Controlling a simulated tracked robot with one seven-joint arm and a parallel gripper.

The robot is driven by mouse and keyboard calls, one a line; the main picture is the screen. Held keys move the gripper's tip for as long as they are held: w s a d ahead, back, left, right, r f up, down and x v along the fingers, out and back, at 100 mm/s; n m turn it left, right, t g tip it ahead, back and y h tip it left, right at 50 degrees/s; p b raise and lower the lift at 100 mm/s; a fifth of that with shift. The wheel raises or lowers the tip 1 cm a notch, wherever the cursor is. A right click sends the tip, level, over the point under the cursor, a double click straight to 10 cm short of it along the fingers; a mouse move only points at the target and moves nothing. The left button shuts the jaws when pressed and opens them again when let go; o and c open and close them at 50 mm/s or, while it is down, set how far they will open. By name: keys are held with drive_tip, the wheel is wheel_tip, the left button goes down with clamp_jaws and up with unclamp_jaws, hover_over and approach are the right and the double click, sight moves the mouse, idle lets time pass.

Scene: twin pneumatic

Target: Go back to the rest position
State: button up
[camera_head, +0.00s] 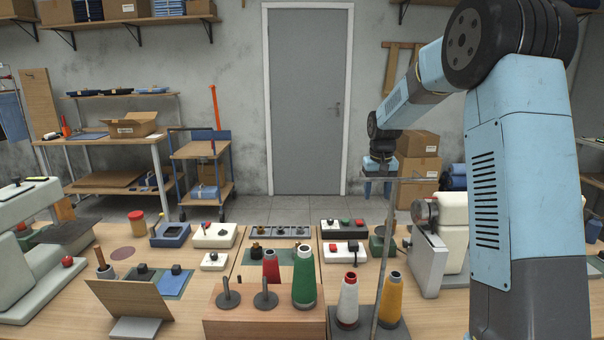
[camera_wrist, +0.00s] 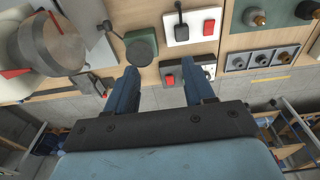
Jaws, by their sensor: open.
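My gripper (camera_head: 378,190) hangs from my blue arm, right of the grey door in the head view, above and beyond the back edge of the workbench. Its two blue fingers point down. In the wrist view my gripper (camera_wrist: 165,72) shows its fingers wide apart with nothing held between them. I see no contact with either.
The wooden workbench (camera_head: 225,268) carries a red cone (camera_head: 271,268), green cone (camera_head: 304,280), white cone (camera_head: 348,300) and yellow cone (camera_head: 390,300). A thin grey post (camera_head: 385,262) rises near the gripper. White machines (camera_head: 452,235) stand at both sides.

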drive_tip(key=s+r+t, duration=0.1)
drive_tip(key=s+r, duration=0.8)
drive_tip(key=s, duration=0.2)
drive_tip(key=s+r+t, duration=0.2)
drive_tip(key=s+t, duration=0.1)
drive_tip(key=s, duration=2.7)
drive_tip(key=shift+s+d+t, duration=0.15)
drive_tip(key=shift+s+t, duration=0.05)
drive_tip(key=shift+t, duration=0.1)
drive_tip(key=shift+r, duration=0.1)
